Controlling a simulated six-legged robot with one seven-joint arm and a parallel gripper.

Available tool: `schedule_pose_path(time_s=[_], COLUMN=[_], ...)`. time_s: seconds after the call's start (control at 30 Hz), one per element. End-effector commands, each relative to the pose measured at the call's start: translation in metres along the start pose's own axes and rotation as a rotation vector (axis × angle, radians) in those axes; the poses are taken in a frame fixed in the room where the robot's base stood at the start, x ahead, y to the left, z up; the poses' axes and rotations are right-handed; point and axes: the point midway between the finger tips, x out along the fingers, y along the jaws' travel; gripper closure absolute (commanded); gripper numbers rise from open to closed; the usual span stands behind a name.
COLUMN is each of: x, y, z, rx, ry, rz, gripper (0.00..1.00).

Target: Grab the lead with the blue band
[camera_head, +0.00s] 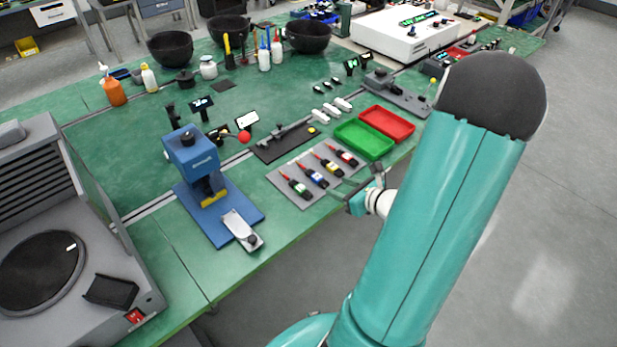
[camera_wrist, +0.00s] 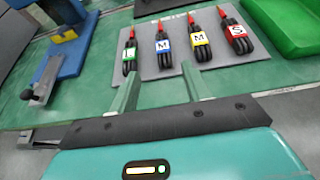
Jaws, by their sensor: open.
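The blue-banded lead (camera_wrist: 163,46) is a black bundle with a red tip and a tag marked M. It lies on a grey mat (camera_wrist: 150,72), second from the left in the wrist view; it also shows in the head view (camera_head: 314,178). A green-banded lead marked L (camera_wrist: 129,56) lies to its left. A yellow-banded lead marked M (camera_wrist: 200,43) and a red-banded lead marked S (camera_wrist: 236,34) lie to its right. My gripper (camera_wrist: 160,72) is open and empty, short of the mat's near edge, its fingers framing the blue-banded lead's line.
A green tray (camera_head: 364,139) and a red tray (camera_head: 387,124) stand beyond the mat. A blue press (camera_head: 192,150) on a blue base stands left of it. Bench edge and floor lie on the near side. Green bench surface (camera_head: 110,165) is clear left of the press.

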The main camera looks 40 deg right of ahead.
Motion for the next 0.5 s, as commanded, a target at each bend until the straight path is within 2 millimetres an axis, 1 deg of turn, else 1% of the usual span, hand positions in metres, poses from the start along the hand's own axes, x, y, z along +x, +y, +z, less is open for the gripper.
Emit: schedule_pose_path(time_s=[0.13, 0.23, 0.3, 0.43, 0.5], x=[0.019, 0.037, 0.044, 0.051, 0.063], y=[-0.004, -0.002, -0.001, 0.0, 0.0], z=[-0.003, -0.002, -0.001, -0.002, -0.003], rx=[0.005, 0.003, 0.002, 0.002, 0.004], ry=[-0.004, 0.0, 0.002, -0.002, -0.001], rz=[-0.01, -0.008, -0.008, -0.008, -0.007], gripper=[0.52, 0.52, 0.52, 0.52, 0.52])
